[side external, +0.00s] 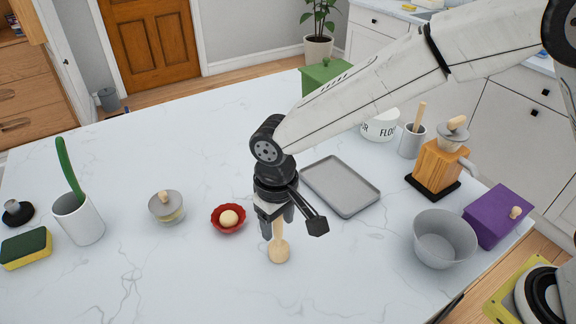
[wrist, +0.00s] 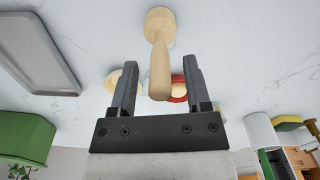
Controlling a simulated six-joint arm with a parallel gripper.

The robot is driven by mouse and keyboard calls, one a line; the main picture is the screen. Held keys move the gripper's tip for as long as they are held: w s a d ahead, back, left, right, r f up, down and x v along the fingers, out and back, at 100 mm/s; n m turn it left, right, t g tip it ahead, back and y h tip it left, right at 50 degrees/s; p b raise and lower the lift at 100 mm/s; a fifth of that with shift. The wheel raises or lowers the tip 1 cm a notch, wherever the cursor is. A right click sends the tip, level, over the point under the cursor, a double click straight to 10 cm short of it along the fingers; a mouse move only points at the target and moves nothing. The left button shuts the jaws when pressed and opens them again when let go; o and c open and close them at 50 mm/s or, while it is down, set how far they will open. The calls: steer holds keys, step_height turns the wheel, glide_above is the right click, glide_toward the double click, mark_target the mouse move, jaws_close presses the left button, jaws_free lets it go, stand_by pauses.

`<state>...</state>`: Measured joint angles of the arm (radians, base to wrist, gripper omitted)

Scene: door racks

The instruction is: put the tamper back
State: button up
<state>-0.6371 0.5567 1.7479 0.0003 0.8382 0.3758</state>
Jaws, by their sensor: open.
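The wooden tamper (side external: 279,252) has a round base and a slim handle and stands on the white counter. In the wrist view, its base (wrist: 160,24) and handle (wrist: 159,72) show clearly. My gripper (side external: 276,221) is above it, pointing down. The handle is between my open fingers (wrist: 160,80), with a gap visible on both sides. The upper end of the handle is partly hidden by the fingers in the side view.
A grey tray (side external: 342,185) lies behind right; a grey bowl (side external: 444,240), purple box (side external: 497,218) and wooden grinder (side external: 437,170) stand right. The front counter is clear.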

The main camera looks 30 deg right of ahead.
step_height(320, 180, up, 11)
steer(key=shift+f, duration=0.2)
stand_by(0.3)
stand_by(0.4)
steer(key=s+d+f+m+t, duration=0.1)
steer(key=d+f, duration=0.2)
steer(key=d, duration=0.5)
steer(key=d+f+m, duration=0.1)
steer(key=d+f, duration=0.2)
steer(key=d, duration=0.6)
steer(key=s+d+f+m+t, duration=0.1)
steer(key=s+d+f, duration=0.3)
steer(key=s+d, duration=0.4)
steer(key=d, duration=0.2)
steer(key=shift+s+d+t, duration=0.15)
steer(key=shift+d+t, duration=0.15)
steer(key=shift+d, duration=0.1)
